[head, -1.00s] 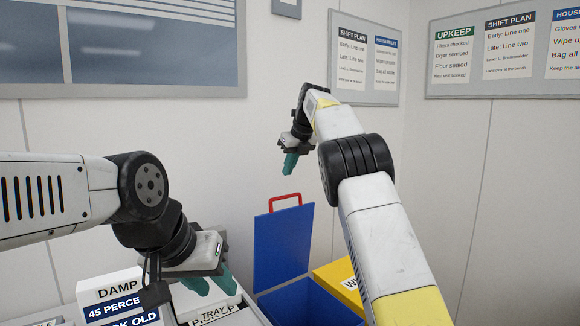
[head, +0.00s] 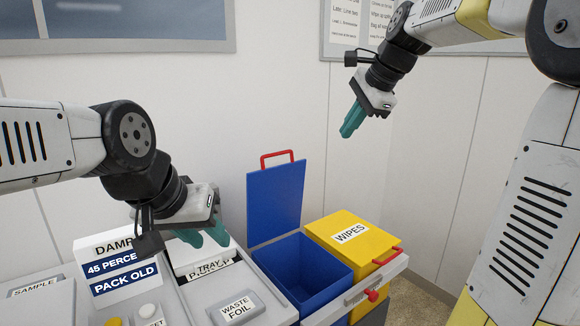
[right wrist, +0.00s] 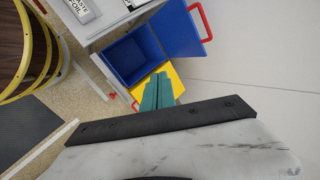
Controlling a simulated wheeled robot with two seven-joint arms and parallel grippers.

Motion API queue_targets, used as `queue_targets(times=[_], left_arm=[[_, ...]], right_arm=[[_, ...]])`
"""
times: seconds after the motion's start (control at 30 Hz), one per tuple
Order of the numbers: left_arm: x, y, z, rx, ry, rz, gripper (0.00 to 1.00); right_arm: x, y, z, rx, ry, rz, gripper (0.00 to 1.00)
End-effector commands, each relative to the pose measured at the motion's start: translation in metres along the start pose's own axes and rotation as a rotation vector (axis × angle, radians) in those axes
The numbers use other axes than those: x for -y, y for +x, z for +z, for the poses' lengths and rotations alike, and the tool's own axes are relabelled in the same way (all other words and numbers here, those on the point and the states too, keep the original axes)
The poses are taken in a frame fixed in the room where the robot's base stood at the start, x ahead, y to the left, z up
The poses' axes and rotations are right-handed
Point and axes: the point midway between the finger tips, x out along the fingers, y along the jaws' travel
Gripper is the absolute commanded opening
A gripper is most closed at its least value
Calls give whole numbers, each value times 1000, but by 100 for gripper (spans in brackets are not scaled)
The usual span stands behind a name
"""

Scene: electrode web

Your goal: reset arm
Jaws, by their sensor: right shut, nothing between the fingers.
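My right gripper (head: 352,120) is raised in the air in front of the wall, above and to the right of the blue bin. Its teal fingers are together with nothing between them; they also show in the right wrist view (right wrist: 157,92). My left gripper (head: 205,238) hangs low over the bench at the left, by the white tray boxes. Its two teal fingertips look spread apart, and no object shows between them.
An open blue bin (head: 320,272) with its lid (head: 276,200) upright stands beside a yellow WIPES bin (head: 350,238). A WASTE FOIL block (head: 237,308), a DAMP sign (head: 120,270) and a SAMPLE label (head: 36,286) are on the bench.

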Motion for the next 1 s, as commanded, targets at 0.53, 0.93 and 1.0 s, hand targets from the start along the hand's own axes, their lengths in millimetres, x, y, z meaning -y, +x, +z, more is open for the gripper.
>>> queue_targets(times=[0.53, 0.93, 1.0], left_arm=[[0, 0, 0, 0, 0, 0, 36], [0, 0, 0, 0, 0, 0, 36], [0, 0, 0, 0, 0, 0, 36]], right_arm=[[-245, 0, 58, -123, -1219, 71, 0], [-267, 6, 61, -134, -1338, 94, 0], [-267, 6, 61, -134, -1337, 93, 0]])
